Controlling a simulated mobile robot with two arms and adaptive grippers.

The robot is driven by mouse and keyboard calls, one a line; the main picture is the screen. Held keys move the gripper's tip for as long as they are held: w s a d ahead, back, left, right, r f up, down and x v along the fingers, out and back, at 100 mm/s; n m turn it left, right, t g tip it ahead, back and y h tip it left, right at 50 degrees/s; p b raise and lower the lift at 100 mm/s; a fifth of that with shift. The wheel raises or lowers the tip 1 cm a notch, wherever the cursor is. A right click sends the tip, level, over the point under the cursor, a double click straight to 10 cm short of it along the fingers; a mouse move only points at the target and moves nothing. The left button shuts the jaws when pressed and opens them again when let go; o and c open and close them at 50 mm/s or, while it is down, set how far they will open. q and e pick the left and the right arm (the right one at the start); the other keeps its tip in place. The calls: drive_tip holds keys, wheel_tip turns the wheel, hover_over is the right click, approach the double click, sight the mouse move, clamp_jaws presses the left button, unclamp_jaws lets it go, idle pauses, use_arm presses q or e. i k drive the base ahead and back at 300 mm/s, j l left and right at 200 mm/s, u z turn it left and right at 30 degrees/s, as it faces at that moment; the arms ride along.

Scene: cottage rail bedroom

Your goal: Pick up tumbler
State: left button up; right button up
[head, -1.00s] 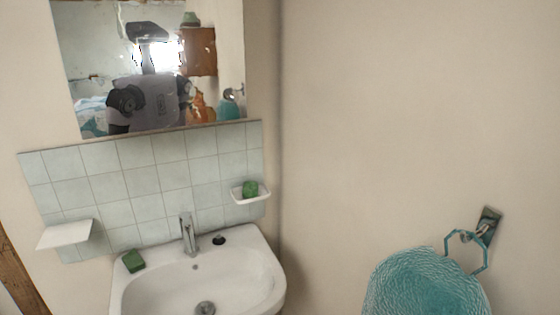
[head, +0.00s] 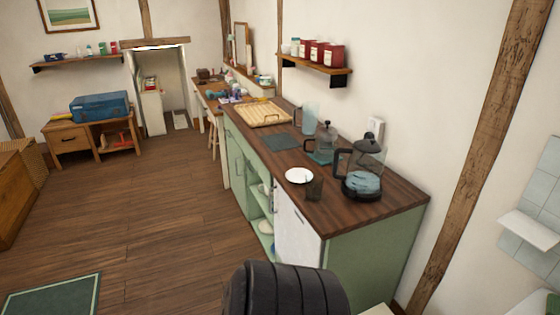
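A small dark see-through cup (head: 315,188), which looks like the tumbler, stands near the front edge of the dark wooden counter (head: 370,212) in the head view. It is just right of a white plate (head: 299,176) and left of a glass kettle (head: 363,172). Its contents cannot be made out. Neither of my grippers is in view. A black ribbed part of my own body fills the bottom middle.
A French press (head: 323,146), a clear pitcher (head: 309,118) and a wooden tray (head: 263,114) stand farther along the counter. A shelf with red canisters (head: 318,69) hangs above. The wooden floor (head: 165,200) left of the counter is clear.

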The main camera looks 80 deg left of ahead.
sight(314, 188)
drive_tip(key=u, duration=2.25)
